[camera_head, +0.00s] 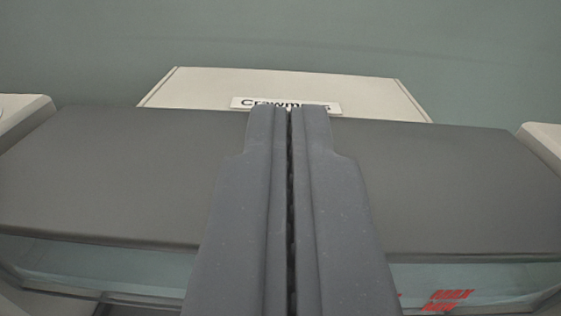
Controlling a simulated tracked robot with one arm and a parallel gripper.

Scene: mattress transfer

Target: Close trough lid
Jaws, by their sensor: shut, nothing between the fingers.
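The trough lid (110,175) is a wide dark grey panel that spans most of the picture. It looks to lie flat over the trough. The trough (90,268) has clear, glass-like walls below the lid's near edge, with red "MAX" lettering (450,295) at the lower right. My gripper (289,110) is shut and empty. It points away over the middle of the lid, and its tips end near the lid's far edge, in front of a label. Whether the fingers touch the lid cannot be told. The gripper hides the middle of the lid.
Behind the lid stands a cream block (290,85) with a white label (320,106), partly covered by my fingertips. Cream parts flank the lid at left (22,112) and right (543,140). Beyond is a plain grey-green surface (280,35).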

